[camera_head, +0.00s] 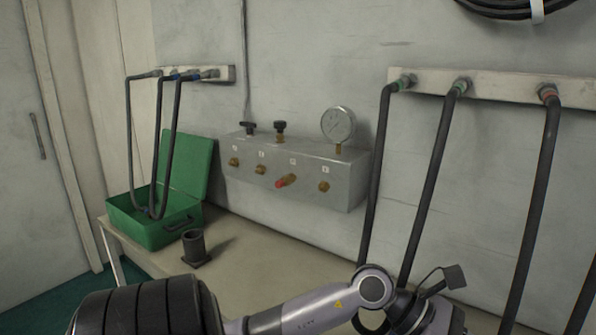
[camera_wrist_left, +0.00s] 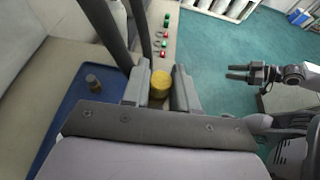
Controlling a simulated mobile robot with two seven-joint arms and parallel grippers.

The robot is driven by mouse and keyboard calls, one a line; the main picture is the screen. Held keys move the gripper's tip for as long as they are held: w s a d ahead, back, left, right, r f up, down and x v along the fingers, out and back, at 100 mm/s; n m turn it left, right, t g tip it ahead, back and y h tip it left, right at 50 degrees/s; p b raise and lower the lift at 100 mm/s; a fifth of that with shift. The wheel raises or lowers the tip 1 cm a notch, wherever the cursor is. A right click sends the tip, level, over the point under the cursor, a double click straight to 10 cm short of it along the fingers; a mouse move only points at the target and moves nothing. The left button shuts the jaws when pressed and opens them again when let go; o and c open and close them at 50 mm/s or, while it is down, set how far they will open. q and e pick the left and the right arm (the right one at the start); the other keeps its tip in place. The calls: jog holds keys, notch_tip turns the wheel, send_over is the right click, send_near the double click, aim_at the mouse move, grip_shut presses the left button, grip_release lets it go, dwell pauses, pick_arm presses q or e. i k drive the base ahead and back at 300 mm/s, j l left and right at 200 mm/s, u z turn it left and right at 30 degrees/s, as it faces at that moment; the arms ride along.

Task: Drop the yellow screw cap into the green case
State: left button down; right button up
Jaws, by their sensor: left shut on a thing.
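The yellow screw cap (camera_wrist_left: 160,83) is held between the two grey fingers of my left gripper (camera_wrist_left: 160,92) in the left wrist view. The cap does not show in the head view. The green case (camera_head: 160,232) stands with its lid up on the bench at the left of the head view. My left arm crosses the bottom of the head view to the right, well away from the case; its fingertips cannot be made out there. My right gripper (camera_wrist_left: 238,73) shows in the left wrist view, with its fingers apart and empty.
Black hoses hang down over the case, and more hang (camera_head: 430,180) at the right. A dark cup-like holder (camera_head: 194,245) stands beside the case. A grey valve panel (camera_head: 295,170) is on the wall.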

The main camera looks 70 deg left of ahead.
aim_at(140, 221)
jog(key=k+j+z, duration=0.1)
jog(key=k+j, duration=0.2)
jog(key=j, duration=0.4)
jog(key=k+j, duration=0.35)
jog(key=j, duration=0.3)
jog(key=k+j+z, duration=0.15)
jog(key=k+j, duration=0.15)
jog(key=j, duration=0.35)
jog(key=k+j+z, duration=0.1)
jog(key=k+j, duration=0.25)
jog(key=j, duration=0.3)
jog(key=k+j, duration=0.4)
jog(key=j, duration=0.15)
jog(key=k+j+z, duration=0.15)
jog(key=k+j, duration=0.2)
jog(key=j, duration=0.25)
jog(key=k+j+z, duration=0.1)
jog(key=k+j, duration=0.35)
jog(key=j, duration=0.1)
